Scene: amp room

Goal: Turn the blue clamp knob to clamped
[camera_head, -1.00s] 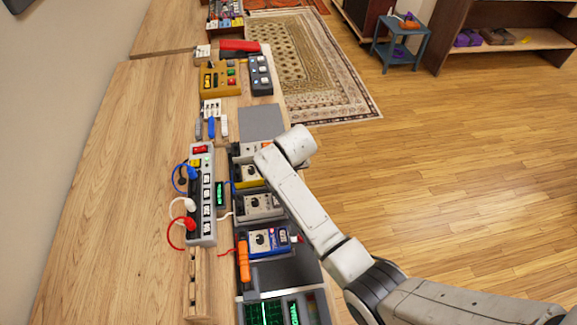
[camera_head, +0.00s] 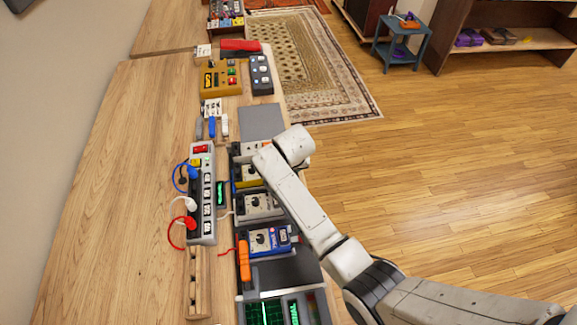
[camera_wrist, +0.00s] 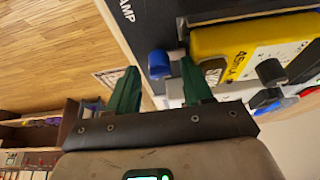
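The blue clamp knob (camera_wrist: 159,64) shows in the wrist view on the dark edge of a panel, near a label ending in "AMP". My gripper (camera_wrist: 160,70) has two green fingers, spread apart and open. The knob appears between the two fingertips, with a gap visible on each side. I cannot tell whether the fingertips are level with it in depth or short of it. In the head view my arm's wrist hides the gripper and the knob.
A yellow pedal (camera_wrist: 225,45) sits beside the right finger, with a dark knob on it. In the head view, a power strip (camera_head: 202,215) with plugs and a blue pedal (camera_head: 268,240) stand on the bench left of my arm. Wooden floor (camera_head: 440,180) is clear to the right.

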